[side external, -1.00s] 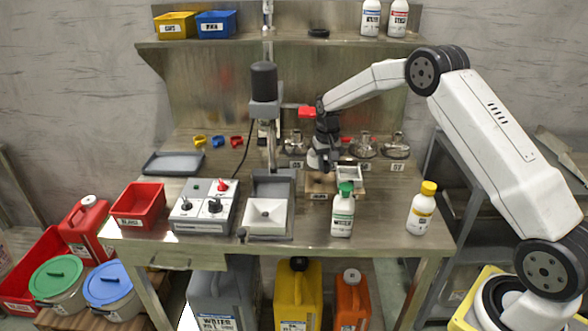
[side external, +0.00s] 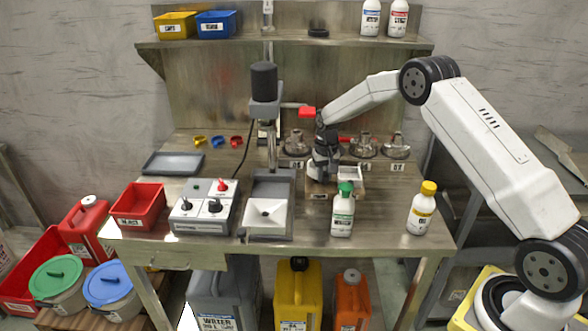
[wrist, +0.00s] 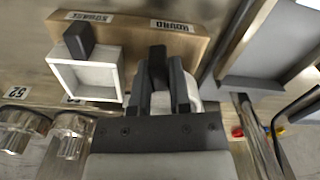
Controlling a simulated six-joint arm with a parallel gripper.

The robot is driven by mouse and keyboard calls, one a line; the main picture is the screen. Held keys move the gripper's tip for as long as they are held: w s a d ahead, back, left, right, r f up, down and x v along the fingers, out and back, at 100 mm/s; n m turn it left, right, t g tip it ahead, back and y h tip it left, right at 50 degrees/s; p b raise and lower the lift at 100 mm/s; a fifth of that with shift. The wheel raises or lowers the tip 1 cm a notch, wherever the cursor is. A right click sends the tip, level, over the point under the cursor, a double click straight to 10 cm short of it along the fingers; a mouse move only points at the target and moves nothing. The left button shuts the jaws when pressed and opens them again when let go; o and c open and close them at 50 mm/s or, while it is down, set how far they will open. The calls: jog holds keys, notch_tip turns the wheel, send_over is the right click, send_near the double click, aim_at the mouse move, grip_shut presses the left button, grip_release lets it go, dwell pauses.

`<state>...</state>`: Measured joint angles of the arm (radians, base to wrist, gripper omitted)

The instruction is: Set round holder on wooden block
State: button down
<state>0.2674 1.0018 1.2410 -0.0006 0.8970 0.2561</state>
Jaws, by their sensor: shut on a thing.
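The wooden block (wrist: 132,35) lies on the bench, marked "SQUARE" and "ROUND" in the wrist view; its front also shows in the side view (side external: 319,197). A white square holder (wrist: 88,77) with a dark handle sits at its "SQUARE" end and shows in the side view (side external: 351,175). My gripper (wrist: 160,70) is shut on the dark handle of the white round holder (wrist: 193,92), at the "ROUND" end. The fingers hide most of this holder, and I cannot tell whether it touches the block. In the side view my gripper (side external: 318,180) is low over the block's left part.
A green-capped bottle (side external: 343,212) stands close in front of the block. A grey press with a tray (side external: 269,215) stands just left. A yellow-capped bottle (side external: 422,210) stands right, with bare bench between the bottles.

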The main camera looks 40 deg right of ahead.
jog(key=shift+f, duration=1.25)
jog(key=shift+f, duration=0.15)
jog(key=shift+c, duration=2.4)
grip_release()
jog(key=shift+r, duration=3.9)
